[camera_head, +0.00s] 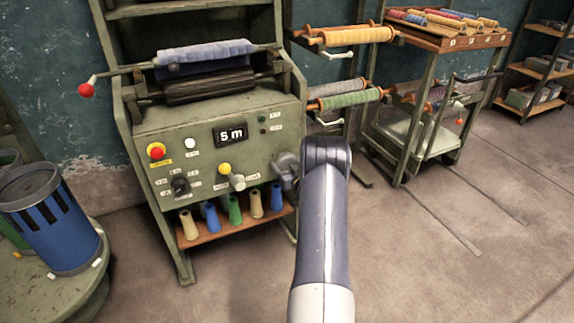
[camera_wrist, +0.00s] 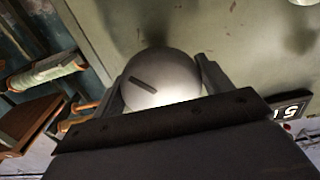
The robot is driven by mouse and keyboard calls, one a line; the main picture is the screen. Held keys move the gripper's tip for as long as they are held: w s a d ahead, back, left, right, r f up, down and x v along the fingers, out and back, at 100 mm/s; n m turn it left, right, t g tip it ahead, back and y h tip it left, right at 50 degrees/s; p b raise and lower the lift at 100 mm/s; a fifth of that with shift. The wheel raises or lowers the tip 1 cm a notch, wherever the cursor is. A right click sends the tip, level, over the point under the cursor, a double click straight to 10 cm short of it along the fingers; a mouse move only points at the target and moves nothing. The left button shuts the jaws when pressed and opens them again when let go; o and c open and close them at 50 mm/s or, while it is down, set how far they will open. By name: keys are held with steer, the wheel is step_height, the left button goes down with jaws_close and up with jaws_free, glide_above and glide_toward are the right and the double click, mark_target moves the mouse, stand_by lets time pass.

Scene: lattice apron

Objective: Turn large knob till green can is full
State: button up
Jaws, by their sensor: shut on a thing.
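The large knob (camera_wrist: 160,80) shows in the wrist view as a pale grey round knob with a dark slot-like mark set at a slant. My gripper (camera_wrist: 160,92) is shut on it, with one dark finger on either side. In the head view my gripper (camera_head: 286,170) is at the right end of the green machine's front, and the knob cannot be made out there. The green can (camera_head: 8,230) stands at the far left edge, mostly hidden behind a blue can (camera_head: 65,235). Its inside and fill cannot be seen.
Coloured cones stand on a shelf (camera_head: 235,228) below. Roller racks and a trolley (camera_head: 415,135) are at right. The floor in front is clear.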

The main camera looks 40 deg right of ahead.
steer(key=shift+c, duration=1.3)
steer(key=shift+m, duration=0.3)
steer(key=m+b, duration=0.1)
steer(key=m, duration=0.2)
steer(key=shift+m+b, duration=0.3)
steer(key=m, duration=0.3)
steer(key=shift+a+m, duration=0.1)
steer(key=shift+m, duration=0.2)
steer(key=m, duration=0.3)
steer(key=shift+r+m, duration=0.1)
steer(key=shift+m, duration=0.2)
steer(key=m, duration=0.6)
steer(key=shift+r+p, duration=0.15)
steer(key=shift+p, duration=0.15)
steer(key=m+p, duration=0.1)
steer(key=m, duration=0.5)
steer(key=shift+m, duration=0.3)
